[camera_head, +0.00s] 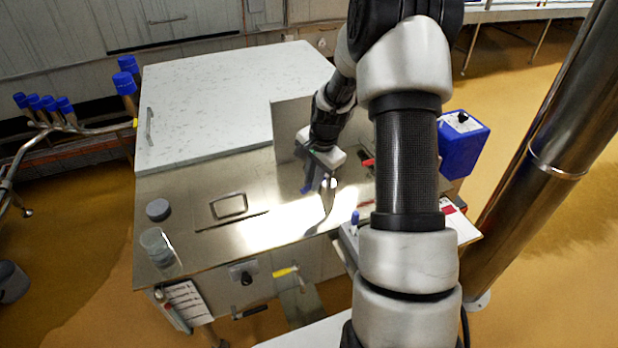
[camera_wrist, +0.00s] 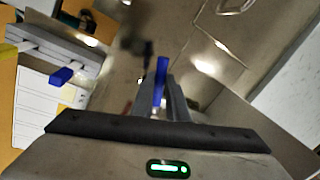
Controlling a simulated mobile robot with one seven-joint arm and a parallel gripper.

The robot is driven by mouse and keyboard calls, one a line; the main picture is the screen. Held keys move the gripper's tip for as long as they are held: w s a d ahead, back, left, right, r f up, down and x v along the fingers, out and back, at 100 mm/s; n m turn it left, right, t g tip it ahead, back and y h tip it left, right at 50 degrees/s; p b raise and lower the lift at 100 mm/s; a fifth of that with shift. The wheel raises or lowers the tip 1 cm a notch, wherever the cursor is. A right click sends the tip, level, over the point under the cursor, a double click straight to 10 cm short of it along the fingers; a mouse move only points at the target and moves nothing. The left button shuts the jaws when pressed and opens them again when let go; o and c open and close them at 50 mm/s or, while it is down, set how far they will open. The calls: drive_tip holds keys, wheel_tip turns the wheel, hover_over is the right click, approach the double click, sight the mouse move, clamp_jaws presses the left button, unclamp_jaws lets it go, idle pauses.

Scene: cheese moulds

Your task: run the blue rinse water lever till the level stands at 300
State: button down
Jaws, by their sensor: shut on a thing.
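My gripper (camera_wrist: 161,92) is shut on the blue lever (camera_wrist: 161,78), whose blue tip stands between the two grey fingers in the wrist view. In the head view the blue lever (camera_head: 307,187) shows under my gripper, beside an upright shiny metal spout (camera_head: 328,193) on the steel counter. A red lever (camera_head: 368,162) shows to the right, partly behind my arm. A clear glass vessel (camera_head: 157,246) stands at the counter's front left corner. No level or number can be read in either view.
A grey round piece (camera_head: 158,209) and a rectangular metal frame (camera_head: 228,206) are on the steel counter (camera_head: 265,190). A pale lidded block (camera_head: 225,100) stands behind. A blue box (camera_head: 462,142) is at the right.

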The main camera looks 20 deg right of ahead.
drive_tip(key=shift+s+d+n+y, duration=0.15)
drive_tip(key=shift+s+d+n, duration=0.2)
drive_tip(key=shift+n, duration=0.4)
drive_tip(key=shift+s+d+n+y, duration=0.1)
drive_tip(key=shift+s+d+n, duration=0.1)
drive_tip(key=shift+s+n, duration=0.35)
drive_tip(key=shift+s+d+n+y, duration=0.2)
drive_tip(key=shift+d+n, duration=0.1)
drive_tip(key=shift+n, duration=0.6)
drive_tip(key=c, duration=1.7)
unclamp_jaws()
drive_tip(key=shift+c, duration=0.2)
drive_tip(key=v, duration=1.7)
drive_tip(key=shift+w+r+p, duration=0.15)
drive_tip(key=shift+r+p, duration=0.15)
drive_tip(key=shift+p, duration=0.05)
